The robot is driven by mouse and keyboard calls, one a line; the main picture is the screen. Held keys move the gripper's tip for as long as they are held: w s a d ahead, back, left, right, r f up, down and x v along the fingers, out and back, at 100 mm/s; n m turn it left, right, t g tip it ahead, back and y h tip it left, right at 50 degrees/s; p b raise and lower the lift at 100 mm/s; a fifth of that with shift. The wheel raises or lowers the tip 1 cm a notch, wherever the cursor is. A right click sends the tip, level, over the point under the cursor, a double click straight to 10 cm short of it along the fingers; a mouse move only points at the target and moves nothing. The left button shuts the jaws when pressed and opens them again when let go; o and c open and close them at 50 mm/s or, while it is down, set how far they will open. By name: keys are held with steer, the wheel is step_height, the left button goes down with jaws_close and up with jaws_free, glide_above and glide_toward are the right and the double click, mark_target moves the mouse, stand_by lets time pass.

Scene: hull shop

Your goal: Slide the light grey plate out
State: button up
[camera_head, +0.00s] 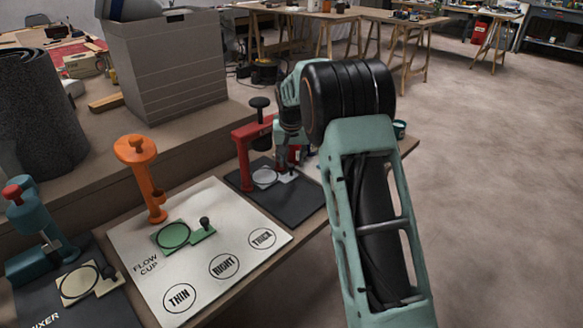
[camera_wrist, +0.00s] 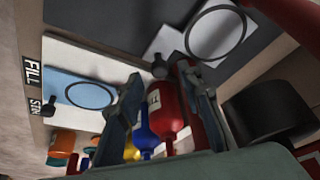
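The light grey plate (camera_head: 265,177) lies on a dark board beneath the red stand (camera_head: 243,157), with a dark ring marked on it. In the wrist view the plate (camera_wrist: 213,33) shows at the upper right, with a small dark knob (camera_wrist: 160,68) at its near end. My gripper (camera_wrist: 161,84) has its two fingers apart, and the knob appears between and just beyond their tips. I cannot tell whether a finger touches it. In the head view my arm hides most of the gripper and the plate's right end.
A green plate (camera_head: 174,235) lies under an orange stand (camera_head: 140,180) on the flow cup board (camera_head: 211,278). A beige plate (camera_head: 78,284) is by a teal stand at left. In the wrist view, a blue plate (camera_wrist: 80,94) and a red bottle (camera_wrist: 165,112) show beyond the fingers.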

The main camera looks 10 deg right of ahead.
steer(key=shift+x, duration=1.25)
steer(key=shift+w, duration=0.1)
jaws_close()
